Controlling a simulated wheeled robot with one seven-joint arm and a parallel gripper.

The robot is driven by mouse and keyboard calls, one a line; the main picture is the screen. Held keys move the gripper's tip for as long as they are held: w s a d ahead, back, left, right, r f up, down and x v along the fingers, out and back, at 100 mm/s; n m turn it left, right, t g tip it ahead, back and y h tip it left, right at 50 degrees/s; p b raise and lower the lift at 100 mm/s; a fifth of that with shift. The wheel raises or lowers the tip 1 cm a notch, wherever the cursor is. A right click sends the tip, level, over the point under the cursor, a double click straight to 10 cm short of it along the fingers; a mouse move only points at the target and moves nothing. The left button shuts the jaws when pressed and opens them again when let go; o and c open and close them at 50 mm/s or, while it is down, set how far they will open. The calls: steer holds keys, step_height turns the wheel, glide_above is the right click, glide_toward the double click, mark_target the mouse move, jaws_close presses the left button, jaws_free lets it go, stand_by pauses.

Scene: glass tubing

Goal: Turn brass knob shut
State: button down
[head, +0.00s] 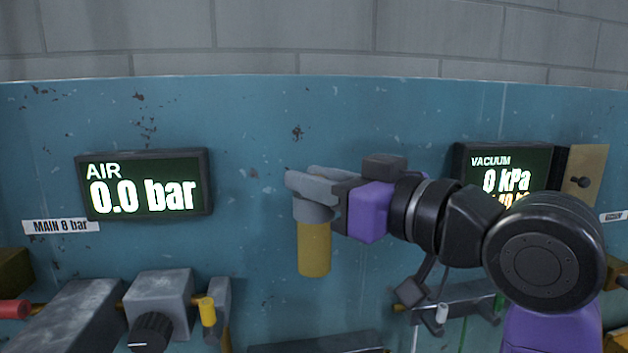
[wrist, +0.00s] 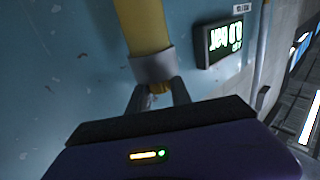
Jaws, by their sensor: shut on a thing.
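My gripper (head: 305,183) is in front of the blue panel, between the two displays. A grey collar (head: 313,210) and a yellow cylinder (head: 314,248) adjoin the knob and hang below the fingers in the head view. The collar (wrist: 153,66) and cylinder (wrist: 143,25) show above the fingers in the wrist view. The knob is hidden by the fingers in the head view. I cannot tell whether the cylinder touches the panel.
The AIR display (head: 145,184) at left reads 0.0 bar. The VACUUM display (head: 500,175) at right is partly covered by my arm. A grey valve block (head: 160,292) with a black knob (head: 151,333) and a small yellow peg (head: 207,311) sit at lower left. Panel above the gripper is clear.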

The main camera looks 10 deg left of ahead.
steer(key=n+g+y+b, duration=0.1)
steer(key=n+g, duration=0.1)
steer(key=g, duration=0.1)
steer(key=n+g+y+b, duration=0.1)
steer(key=n+g+y, duration=0.1)
steer(key=g, duration=0.1)
steer(key=shift+w, duration=0.1)
steer(key=shift+r+n+g+y, duration=0.1)
steer(key=shift+n+g+y, duration=0.15)
steer(key=shift+n+g, duration=1.15)
steer(key=shift+n+g+y, duration=0.25)
steer(key=shift+n+g, duration=0.65)
steer(key=shift+g, duration=1.3)
steer(key=c, duration=1.2)
jaws_free()
steer(key=shift+o, duration=0.2)
steer(key=d+b, duration=0.2)
steer(key=d, duration=0.5)
steer(key=shift+w+d, duration=0.3)
steer(key=shift+d, duration=0.1)
